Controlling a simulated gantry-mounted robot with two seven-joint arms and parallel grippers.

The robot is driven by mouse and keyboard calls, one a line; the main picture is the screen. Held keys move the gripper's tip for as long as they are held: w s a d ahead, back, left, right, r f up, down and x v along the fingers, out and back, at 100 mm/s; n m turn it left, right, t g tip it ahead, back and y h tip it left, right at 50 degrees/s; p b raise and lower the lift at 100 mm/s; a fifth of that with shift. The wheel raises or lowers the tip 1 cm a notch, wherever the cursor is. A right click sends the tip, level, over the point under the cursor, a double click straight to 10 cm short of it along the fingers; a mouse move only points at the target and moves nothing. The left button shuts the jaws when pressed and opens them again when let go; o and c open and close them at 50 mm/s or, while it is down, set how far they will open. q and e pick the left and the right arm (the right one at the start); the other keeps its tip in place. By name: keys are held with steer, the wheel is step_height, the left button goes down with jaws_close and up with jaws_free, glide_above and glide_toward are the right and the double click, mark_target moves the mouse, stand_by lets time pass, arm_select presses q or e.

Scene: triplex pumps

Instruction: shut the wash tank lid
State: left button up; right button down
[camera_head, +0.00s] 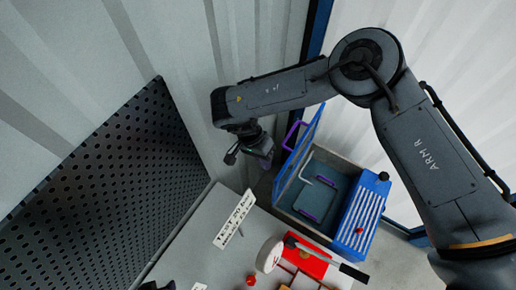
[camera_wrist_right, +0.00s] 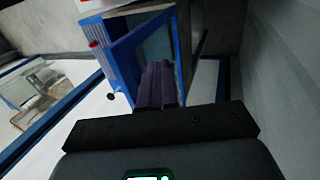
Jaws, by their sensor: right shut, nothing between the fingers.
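The wash tank (camera_head: 366,215) is a blue and grey box behind the bench's right end. Its lid (camera_head: 301,153) stands raised along the tank's left side, so the tank is open. A purple handle (camera_head: 291,134) sticks out at the lid's outer left face. My right gripper (camera_head: 264,158) is just left of the raised lid and its fingers are shut and empty. In the right wrist view its purple fingers (camera_wrist_right: 157,86) point toward the blue lid (camera_wrist_right: 136,48); I cannot tell if they touch it.
Inside the tank lies a tray with purple grips (camera_head: 309,206). A bench (camera_head: 205,235) in front holds a sign (camera_head: 234,219), a round white part (camera_head: 269,255), a red block (camera_head: 309,262) and a long-handled tool (camera_head: 330,260). A black perforated panel (camera_head: 110,180) stands at left.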

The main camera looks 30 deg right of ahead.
steer(key=shift+s+d+r+p, duration=0.1)
steer(key=shift+s+d+p, duration=0.2)
steer(key=shift+s+d, duration=0.25)
steer(key=shift+s+d+r+p, duration=0.1)
steer(key=shift+s+d+p, duration=0.2)
steer(key=shift+s, duration=0.4)
